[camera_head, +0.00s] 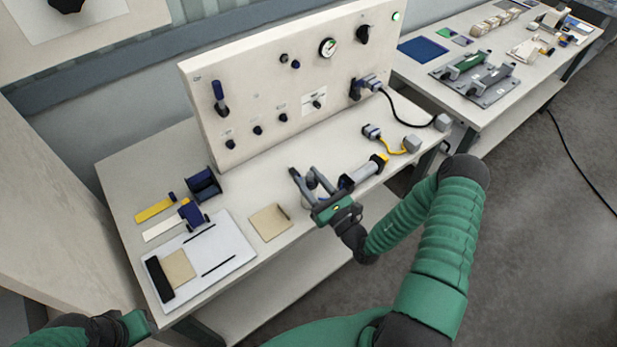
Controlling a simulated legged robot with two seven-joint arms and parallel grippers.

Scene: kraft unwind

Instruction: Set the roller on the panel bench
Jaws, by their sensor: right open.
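The panel bench (330,135) is a pale table below an upright control panel (270,85). A grey cylinder with a dark and yellow end (362,172), which looks like the roller, lies on this bench near its front edge. My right gripper (305,178) is open over the bench, just left of the cylinder, with its fingers pointing away from me. No object shows between its fingers, and I cannot tell whether it touches the cylinder. My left gripper (134,326) shows only partly at the bottom left, and its fingertips cannot be made out.
A white board (225,235), a tan square (270,222), a blue tape holder (204,184) and yellow strip (155,210) lie on the bench's left. Cabled plugs (374,132) lie at right. A second bench (430,85) holds a grey fixture (490,90) with a green-handled part.

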